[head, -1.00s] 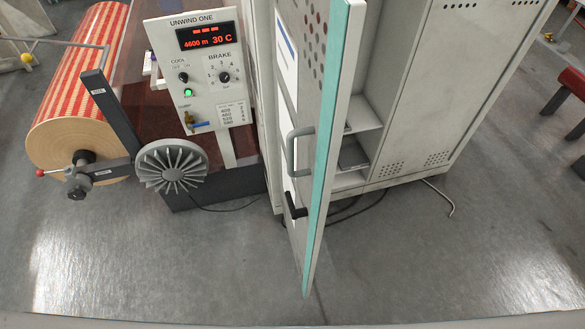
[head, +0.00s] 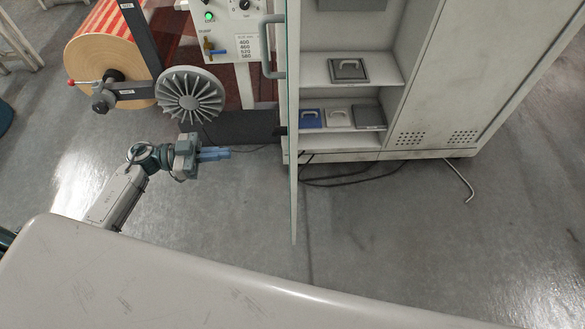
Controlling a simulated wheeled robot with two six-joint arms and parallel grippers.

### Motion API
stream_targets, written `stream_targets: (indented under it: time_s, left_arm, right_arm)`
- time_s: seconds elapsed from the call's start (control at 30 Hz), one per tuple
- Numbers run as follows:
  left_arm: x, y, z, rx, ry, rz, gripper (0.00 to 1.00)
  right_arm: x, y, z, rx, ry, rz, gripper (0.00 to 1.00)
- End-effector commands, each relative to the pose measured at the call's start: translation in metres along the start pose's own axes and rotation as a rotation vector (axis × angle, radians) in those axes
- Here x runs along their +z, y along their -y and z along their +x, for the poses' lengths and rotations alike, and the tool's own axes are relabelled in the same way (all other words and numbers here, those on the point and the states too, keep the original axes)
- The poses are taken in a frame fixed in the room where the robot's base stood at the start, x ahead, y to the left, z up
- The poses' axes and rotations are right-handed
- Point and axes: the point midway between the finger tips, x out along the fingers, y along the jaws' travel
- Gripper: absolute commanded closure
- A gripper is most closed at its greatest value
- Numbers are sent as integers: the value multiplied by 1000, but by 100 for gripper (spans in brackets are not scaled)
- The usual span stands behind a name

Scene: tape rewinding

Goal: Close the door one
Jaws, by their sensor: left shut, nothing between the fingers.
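The cabinet door (head: 293,170) stands open and shows nearly edge-on in the head view, reaching out from the cabinet towards me. Its grey bar handle (head: 268,50) is on the left face, near the top of the picture. My left gripper (head: 228,153) is to the left of the door, apart from it. It is shut and empty, with its fingers pointing right towards the door. My right gripper does not show.
The unwind machine's finned disc (head: 190,95) stands behind my left gripper. Cables (head: 345,180) lie on the floor below the cabinet.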

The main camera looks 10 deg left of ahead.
Motion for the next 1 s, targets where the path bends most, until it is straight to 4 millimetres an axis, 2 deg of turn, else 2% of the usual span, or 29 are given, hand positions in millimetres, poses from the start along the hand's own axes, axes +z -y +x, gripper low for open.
stream_targets:
  time_s: [0.17, 0.37, 0.7, 1.0]
  left_arm:
    - [-6, -7, 8, 50, 21, -4, 100]
    - [-7, -8, 36, 47, 16, -4, 100]
    - [-7, -11, 101, 46, 14, -5, 100]
    - [-4, -12, 136, 45, 18, -5, 100]
  right_arm:
    - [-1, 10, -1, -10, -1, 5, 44]
    - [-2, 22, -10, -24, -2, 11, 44]
    - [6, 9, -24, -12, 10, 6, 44]
    - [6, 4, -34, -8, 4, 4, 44]
